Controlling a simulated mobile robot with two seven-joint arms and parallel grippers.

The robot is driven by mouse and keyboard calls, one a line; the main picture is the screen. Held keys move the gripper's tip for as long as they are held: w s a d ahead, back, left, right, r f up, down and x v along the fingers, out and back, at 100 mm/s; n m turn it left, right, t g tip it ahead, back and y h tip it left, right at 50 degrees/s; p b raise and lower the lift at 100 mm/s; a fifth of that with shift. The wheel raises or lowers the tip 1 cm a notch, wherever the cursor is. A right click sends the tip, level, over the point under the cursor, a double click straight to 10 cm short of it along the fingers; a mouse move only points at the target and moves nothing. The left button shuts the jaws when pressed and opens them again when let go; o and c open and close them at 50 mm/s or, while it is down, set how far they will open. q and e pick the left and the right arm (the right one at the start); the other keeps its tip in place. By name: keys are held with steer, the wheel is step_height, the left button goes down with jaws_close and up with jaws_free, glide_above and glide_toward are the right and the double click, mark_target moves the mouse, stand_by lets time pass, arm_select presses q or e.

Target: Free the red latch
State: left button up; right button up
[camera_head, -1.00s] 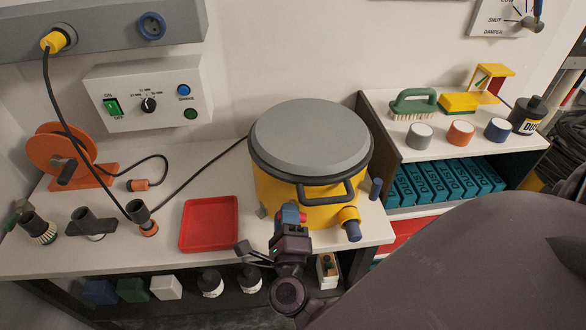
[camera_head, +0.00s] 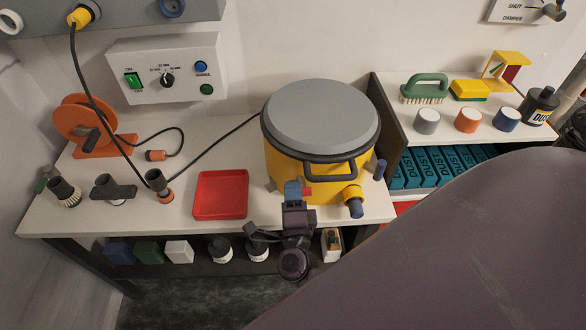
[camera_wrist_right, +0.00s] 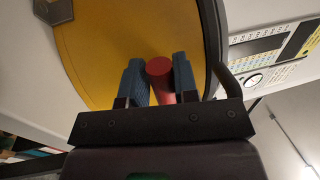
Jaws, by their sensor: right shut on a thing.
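The yellow canister (camera_head: 281,176) with a grey lid (camera_head: 322,117) stands on the white bench. The red latch (camera_head: 307,192) is on its front side, low and left of the dark handle (camera_head: 331,175); most of it is hidden by my gripper in the head view. My right gripper (camera_head: 297,190) is at the canister's front, its blue fingers shut on the latch. In the right wrist view, the latch's round red end (camera_wrist_right: 160,68) sits between the two blue fingers of the right gripper (camera_wrist_right: 159,82), against the yellow wall. My left gripper is not in view.
A yellow port with a blue end (camera_head: 354,207) sticks out right of the gripper. A red tray (camera_head: 220,194) lies to the left. A shelf unit (camera_head: 391,130) stands at right.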

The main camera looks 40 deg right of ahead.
steer(key=shift+w+d+r, duration=0.1)
steer(key=shift+r, duration=0.2)
steer(key=o, duration=0.8)
steer(key=shift+f, duration=0.15)
steer(key=shift+s+f, duration=0.1)
steer(key=shift+s, duration=0.15)
steer(key=b+v, duration=0.1)
steer(key=v, duration=0.9)
steer(key=shift+s+a, duration=0.15)
steer(key=shift+a, duration=0.15)
